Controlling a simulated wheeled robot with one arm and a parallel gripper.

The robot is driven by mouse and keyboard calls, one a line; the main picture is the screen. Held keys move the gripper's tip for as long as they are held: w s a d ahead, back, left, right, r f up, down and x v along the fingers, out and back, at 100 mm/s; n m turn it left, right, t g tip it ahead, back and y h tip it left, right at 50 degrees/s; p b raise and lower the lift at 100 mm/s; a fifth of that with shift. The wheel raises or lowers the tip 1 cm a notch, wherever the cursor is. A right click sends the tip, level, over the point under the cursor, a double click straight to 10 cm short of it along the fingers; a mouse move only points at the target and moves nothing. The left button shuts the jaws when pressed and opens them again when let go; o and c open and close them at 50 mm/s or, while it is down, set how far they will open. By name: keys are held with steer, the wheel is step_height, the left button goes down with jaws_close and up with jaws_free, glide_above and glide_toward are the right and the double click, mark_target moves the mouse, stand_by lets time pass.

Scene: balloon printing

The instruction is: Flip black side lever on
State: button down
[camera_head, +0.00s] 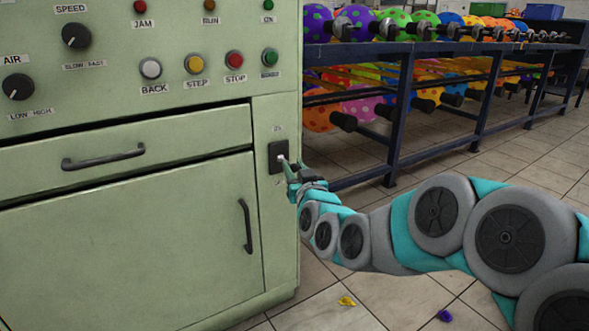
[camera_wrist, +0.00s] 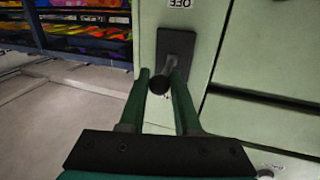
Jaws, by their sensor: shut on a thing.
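The black side lever (camera_head: 279,156) is on a dark plate at the right edge of the green machine's front, with a small label above it. In the wrist view the lever (camera_wrist: 161,81) is a short stalk with a round black knob on a dark plate (camera_wrist: 177,45). My gripper (camera_head: 287,164) is at the lever in the head view. In the wrist view its two green fingers (camera_wrist: 160,85) stand on either side of the lever's knob and are shut on it. The exact contact is hard to see.
The green machine (camera_head: 130,218) has a drawer handle (camera_head: 103,157), a door handle (camera_head: 245,226), knobs and coloured buttons. A dark rack (camera_head: 404,108) of patterned balloons stands behind my arm. Yellow (camera_head: 347,301) and purple (camera_head: 445,316) scraps lie on the tiled floor.

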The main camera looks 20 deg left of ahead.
steer(key=shift+w+r+n+g+h+p, duration=0.2)
steer(key=shift+r+g+p, duration=0.3)
steer(key=shift+p, duration=0.65)
steer(key=shift+s+r+n+g+h+p, duration=0.1)
steer(key=shift+r+g+h+p, duration=0.2)
steer(key=shift+r+p, duration=0.65)
steer(key=p, duration=0.1)
steer(key=g+h+p, duration=0.1)
steer(key=p, duration=0.1)
steer(key=shift+w+a+r, duration=0.2)
steer(key=shift+r, duration=0.05)
steer(key=shift+w+a+r+n+g+h+p, duration=0.1)
steer(key=shift+a+r+n+g+h+p, duration=0.1)
steer(key=shift+g+h+p, duration=0.4)
steer(key=shift+w+a+r+n+g+h+p, duration=0.1)
steer(key=shift+n+g+h+p, duration=0.2)
steer(key=shift+p, duration=0.35)
steer(key=c, duration=0.6)
jaws_free()
steer(key=shift+v, duration=3.9)
steer(key=shift+d, duration=0.1)
